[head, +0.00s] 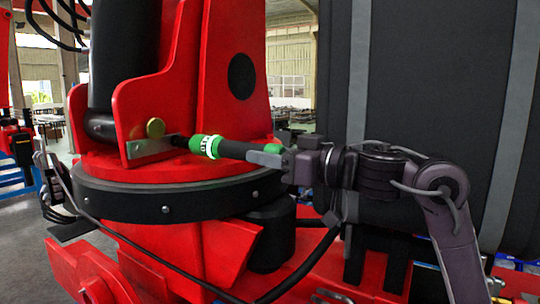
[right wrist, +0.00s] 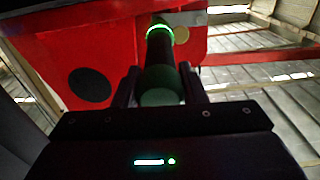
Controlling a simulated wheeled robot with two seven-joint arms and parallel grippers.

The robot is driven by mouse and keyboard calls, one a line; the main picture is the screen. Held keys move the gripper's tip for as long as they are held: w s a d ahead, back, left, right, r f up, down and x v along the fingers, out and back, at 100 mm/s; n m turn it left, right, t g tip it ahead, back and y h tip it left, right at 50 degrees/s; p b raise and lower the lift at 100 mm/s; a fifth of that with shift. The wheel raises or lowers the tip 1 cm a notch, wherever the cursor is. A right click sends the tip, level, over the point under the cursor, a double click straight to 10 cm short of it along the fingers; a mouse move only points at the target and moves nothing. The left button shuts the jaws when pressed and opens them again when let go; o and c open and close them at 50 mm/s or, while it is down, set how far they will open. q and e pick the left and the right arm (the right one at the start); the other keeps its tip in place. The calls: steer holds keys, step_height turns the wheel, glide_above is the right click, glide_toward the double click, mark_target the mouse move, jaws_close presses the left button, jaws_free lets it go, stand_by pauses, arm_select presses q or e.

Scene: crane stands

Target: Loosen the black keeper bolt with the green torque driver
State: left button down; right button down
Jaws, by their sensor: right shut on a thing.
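My right gripper (head: 272,156) is shut on the green torque driver (head: 207,146), which has a black grip with green bands. The driver lies nearly level and points left at the silver keeper plate (head: 148,149) on the red crane bracket. Its dark tip meets the plate's right end in the picture. I cannot make out the black keeper bolt apart from the tip, nor tell whether they touch. In the right wrist view, the driver (right wrist: 160,78) stands between both fingers, its lit green ring away from me. What looks like my left gripper (head: 58,210) is at the left edge, its jaws unclear.
A brass pin head (head: 155,127) sits just above the keeper plate. The red bracket (head: 150,100) and a black cylinder (head: 115,50) rise close by. A black bolted ring (head: 165,203) lies below. A black cable (head: 150,255) hangs across the front. A large dark panel (head: 430,90) stands at right.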

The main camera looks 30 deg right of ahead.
steer(key=shift+w+a+r+p, duration=0.25)
steer(key=shift+w+a+p, duration=0.25)
steer(key=shift+w, duration=0.15)
stand_by(0.9)
